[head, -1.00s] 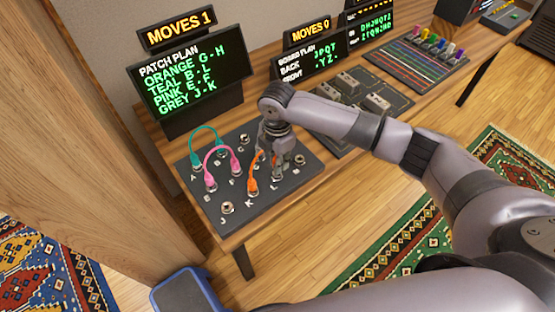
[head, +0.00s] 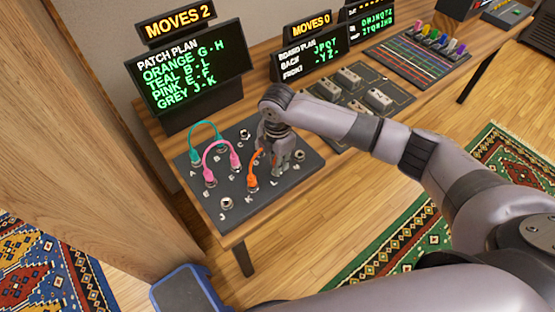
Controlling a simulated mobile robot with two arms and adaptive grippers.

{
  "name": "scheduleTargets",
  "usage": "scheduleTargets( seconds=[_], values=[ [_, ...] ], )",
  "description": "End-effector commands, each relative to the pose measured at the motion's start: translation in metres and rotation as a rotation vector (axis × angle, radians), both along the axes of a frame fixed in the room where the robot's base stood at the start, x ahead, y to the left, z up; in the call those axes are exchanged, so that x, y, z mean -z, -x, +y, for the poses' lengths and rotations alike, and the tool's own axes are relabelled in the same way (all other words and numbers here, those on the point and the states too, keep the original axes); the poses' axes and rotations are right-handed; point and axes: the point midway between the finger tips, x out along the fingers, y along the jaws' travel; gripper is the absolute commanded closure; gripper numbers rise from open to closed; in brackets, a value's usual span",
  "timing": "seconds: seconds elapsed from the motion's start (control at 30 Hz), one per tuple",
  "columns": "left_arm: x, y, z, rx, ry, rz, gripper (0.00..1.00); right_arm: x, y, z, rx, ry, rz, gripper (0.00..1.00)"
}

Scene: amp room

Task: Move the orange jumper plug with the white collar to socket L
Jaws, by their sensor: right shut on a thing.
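The dark patch panel (head: 290,181) lies on the wooden bench. An orange jumper plug (head: 253,182) stands in the socket above the label K, and its orange lead curves up toward my right gripper (head: 281,168). My right gripper points down at the panel, by the label L (head: 273,188), shut on the lead's other plug. The fingers and wrist hide that plug, its collar and the socket beneath, so I cannot tell how it sits. My left gripper is not in view.
A teal lead (head: 203,128) and a pink lead (head: 217,146) arch over the left of the panel. Empty sockets show at J (head: 225,202) and at the panel's right (head: 299,156). A screen (head: 190,70) behind reads MOVES 2. A board with grey blocks (head: 362,88) lies beyond my arm.

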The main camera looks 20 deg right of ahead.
Motion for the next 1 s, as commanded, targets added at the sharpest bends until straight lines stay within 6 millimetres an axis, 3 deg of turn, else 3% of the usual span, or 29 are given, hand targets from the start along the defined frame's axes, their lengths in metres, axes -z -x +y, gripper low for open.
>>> scheduleTargets(
  seconds=[0.3,0.33,0.67,1.0],
  values=[
    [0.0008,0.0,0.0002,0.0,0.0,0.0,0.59,0.002,0.0,0.0002,-0.001,0.0,-0.001,1.0],
    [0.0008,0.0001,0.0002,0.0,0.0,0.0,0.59,0.002,0.0,0.0003,-0.001,0.0,-0.001,0.81],
    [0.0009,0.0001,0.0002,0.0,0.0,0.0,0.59,0.0019,0.0,0.0002,-0.001,0.0,-0.001,0.59],
    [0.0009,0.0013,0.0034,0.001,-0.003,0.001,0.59,-0.0006,-0.0003,0.0002,-0.001,0.0,-0.001,0.59]
  ],
)
